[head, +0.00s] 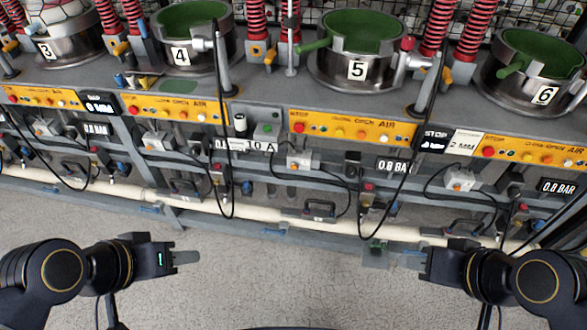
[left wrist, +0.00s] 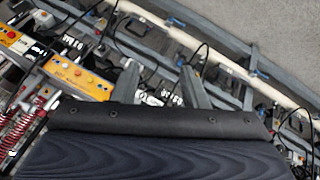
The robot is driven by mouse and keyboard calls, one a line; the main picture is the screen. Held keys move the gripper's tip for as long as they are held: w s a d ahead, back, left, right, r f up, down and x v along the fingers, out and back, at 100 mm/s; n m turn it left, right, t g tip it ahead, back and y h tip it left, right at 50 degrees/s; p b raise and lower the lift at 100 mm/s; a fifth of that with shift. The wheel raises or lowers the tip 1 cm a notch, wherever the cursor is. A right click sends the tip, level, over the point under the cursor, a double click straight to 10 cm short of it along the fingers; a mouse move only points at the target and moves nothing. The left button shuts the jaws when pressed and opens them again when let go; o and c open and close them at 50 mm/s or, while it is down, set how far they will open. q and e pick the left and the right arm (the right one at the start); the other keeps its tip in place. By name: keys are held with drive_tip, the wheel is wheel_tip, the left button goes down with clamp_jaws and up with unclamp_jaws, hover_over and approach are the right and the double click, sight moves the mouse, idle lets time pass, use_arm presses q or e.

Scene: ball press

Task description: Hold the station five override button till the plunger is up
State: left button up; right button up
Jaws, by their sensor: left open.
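Station five's steel pot with a green inside (head: 358,45) stands on the bench, with a white "5" plate (head: 357,70) on its front. Below it is a yellow control panel (head: 355,130) with a red button at its left end and several other small buttons. I cannot tell which control is the override button. I cannot make out the plunger's position. My left gripper (head: 187,257) is open and empty over the floor, well short of the bench; its spread fingers show in the left wrist view (left wrist: 160,88). My right gripper (head: 412,257) is also away from the bench, its opening unclear.
Stations 3, 4 (head: 190,35) and 6 (head: 535,70) flank station five. A grey box with a green button (head: 267,130) sits left of its panel. Black cables hang before the bench front. A pale pipe (head: 290,222) runs low along it. The floor (head: 290,275) between my grippers is clear.

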use_arm(q)
drive_tip(key=shift+c, duration=0.2)
clamp_jaws()
idle(1.6)
